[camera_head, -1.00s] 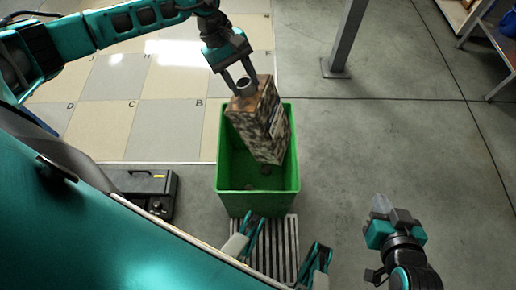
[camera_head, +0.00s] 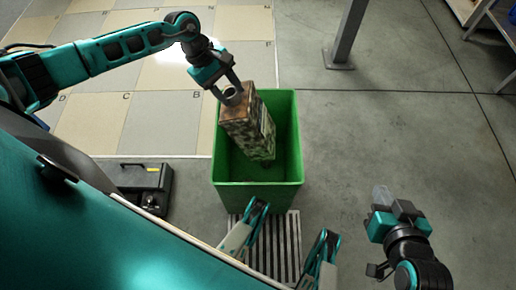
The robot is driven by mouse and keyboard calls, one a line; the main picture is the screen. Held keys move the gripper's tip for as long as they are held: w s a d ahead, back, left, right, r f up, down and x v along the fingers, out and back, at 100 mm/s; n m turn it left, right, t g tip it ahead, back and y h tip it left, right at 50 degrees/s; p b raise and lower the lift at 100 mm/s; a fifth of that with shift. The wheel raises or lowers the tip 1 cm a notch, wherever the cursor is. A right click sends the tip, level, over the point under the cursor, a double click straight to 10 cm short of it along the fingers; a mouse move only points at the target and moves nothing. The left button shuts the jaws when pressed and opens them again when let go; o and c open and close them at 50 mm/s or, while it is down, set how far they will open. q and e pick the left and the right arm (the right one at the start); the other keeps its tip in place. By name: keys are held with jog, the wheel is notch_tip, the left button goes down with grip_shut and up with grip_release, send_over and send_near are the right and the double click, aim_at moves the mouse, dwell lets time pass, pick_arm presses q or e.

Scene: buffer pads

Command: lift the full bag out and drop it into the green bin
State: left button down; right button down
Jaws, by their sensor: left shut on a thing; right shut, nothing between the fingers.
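The bag (camera_head: 247,130) is a tall, boxy brown-and-tan mottled thing with a pale label on its right side and a grey ring at its top. My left gripper (camera_head: 231,96) is shut on the bag at the ring. The bag hangs tilted, its lower part inside the mouth of the green bin (camera_head: 258,196). The bag hides part of the bin's inside. My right gripper (camera_head: 384,196) is shut and empty, low at the right, well apart from the bin and the bag.
A dark case (camera_head: 146,188) lies on the floor left of the bin. A slatted grate (camera_head: 287,245) is in front of it. A grey post (camera_head: 344,38) stands behind right, and a shelf (camera_head: 497,30) is at the far right. The floor right of the bin is clear.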

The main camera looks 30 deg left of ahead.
pick_arm(q)
jog(key=shift+w+f, duration=0.1)
jog(key=shift+f, duration=0.4)
jog(key=shift+f+b, duration=0.2)
jog(key=shift+b, duration=0.1)
pick_arm(e)
jog(key=shift+w+a+r, duration=0.15)
jog(key=shift+w+a, duration=0.1)
jog(key=shift+a, duration=0.1)
pick_arm(q)
jog(key=c, duration=0.9)
grip_release()
jog(key=o, duration=0.4)
jog(key=shift+f, duration=0.2)
jog(key=p+v, duration=0.3)
jog(key=v, duration=1)
pick_arm(e)
jog(key=shift+s+d+r, duration=0.3)
jog(key=shift+d+r, duration=0.05)
jog(key=shift+d, duration=0.25)
